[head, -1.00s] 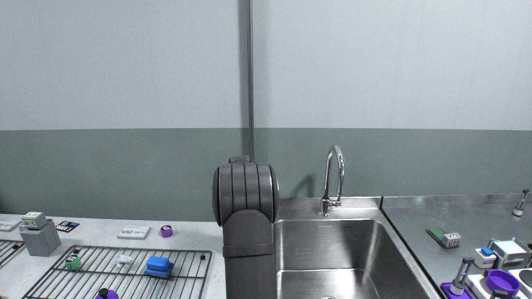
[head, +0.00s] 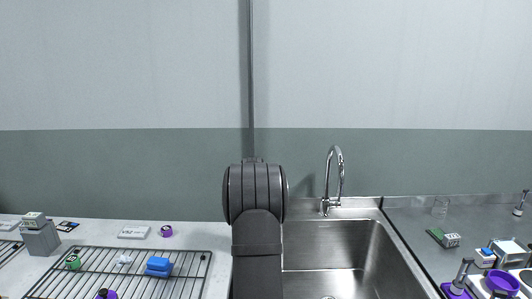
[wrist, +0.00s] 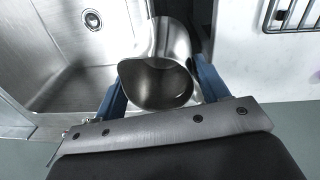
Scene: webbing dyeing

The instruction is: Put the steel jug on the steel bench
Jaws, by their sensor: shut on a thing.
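In the wrist view my gripper (wrist: 160,93) is shut on the steel jug (wrist: 172,48), with one blue finger on each side of it. The jug's open mouth faces the camera, and its inside looks empty. In the head view my arm hides both the gripper and the jug. The steel bench (head: 408,213) is at the right in the head view, just beyond the sink.
The sink (head: 335,245) with a tall tap (head: 338,170) lies between my arm and the bench. A wire rack (head: 110,278) with small objects is on the left counter.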

